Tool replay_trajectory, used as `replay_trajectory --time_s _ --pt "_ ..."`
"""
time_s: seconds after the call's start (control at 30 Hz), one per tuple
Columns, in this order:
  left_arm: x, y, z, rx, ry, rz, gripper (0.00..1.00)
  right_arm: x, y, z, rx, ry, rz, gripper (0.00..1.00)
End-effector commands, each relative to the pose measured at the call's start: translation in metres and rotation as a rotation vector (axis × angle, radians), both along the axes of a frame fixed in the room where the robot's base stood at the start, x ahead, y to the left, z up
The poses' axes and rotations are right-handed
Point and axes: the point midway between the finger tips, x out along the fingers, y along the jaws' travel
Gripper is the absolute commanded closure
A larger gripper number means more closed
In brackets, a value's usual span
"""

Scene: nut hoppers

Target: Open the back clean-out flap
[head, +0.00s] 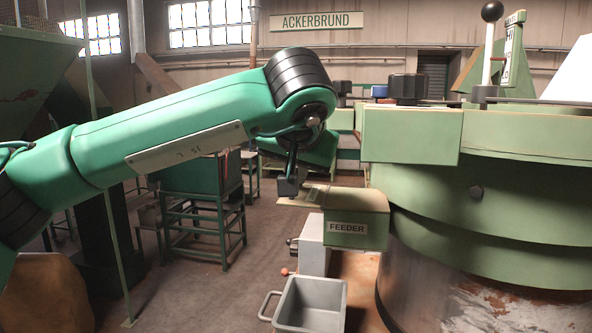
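My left arm comes in from the left across the view and bends down at its dark wrist. My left gripper (288,187) is a small dark shape just above the tan plate at the left end of the green feeder box (360,207), which is labelled FEEDER. I cannot tell whether it touches the plate or whether its fingers are open or shut. No clean-out flap can be made out for certain; the back of the machine is hidden. The large round green hopper bowl (500,190) stands at the right. My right gripper is not in view.
A grey bin (312,303) with a side handle stands below the feeder. Small levers with a red knob (285,271) and a dark knob stick out beside a grey housing (314,243). A green stand (205,215) is behind my arm. Open floor lies at the left centre.

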Motion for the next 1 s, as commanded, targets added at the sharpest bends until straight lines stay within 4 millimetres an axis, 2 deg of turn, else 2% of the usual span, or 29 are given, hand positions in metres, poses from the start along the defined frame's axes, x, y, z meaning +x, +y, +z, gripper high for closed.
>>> replay_trajectory --time_s 0.13,0.17,0.2,0.27,0.67,0.77,1.0 --pt "0.000 0.000 -0.001 0.000 0.000 -0.001 1.00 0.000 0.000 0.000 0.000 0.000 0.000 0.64" --pt "0.000 0.000 -0.001 0.000 0.000 -0.001 0.87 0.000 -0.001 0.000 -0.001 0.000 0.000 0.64" --pt "0.000 0.000 -0.001 0.000 0.000 -0.001 0.79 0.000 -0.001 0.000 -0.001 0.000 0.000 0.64" --pt "0.000 0.000 -0.001 0.000 0.000 -0.001 0.70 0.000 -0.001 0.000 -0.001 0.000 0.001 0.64" --pt "-0.006 0.000 0.004 -0.002 -0.001 0.000 0.70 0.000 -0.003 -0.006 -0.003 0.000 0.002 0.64" --pt "-0.017 -0.001 0.013 -0.002 -0.004 -0.001 0.70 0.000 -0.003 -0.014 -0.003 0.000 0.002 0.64" --pt "-0.058 -0.003 0.051 -0.002 -0.004 -0.001 0.70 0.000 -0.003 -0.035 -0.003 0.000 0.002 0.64"
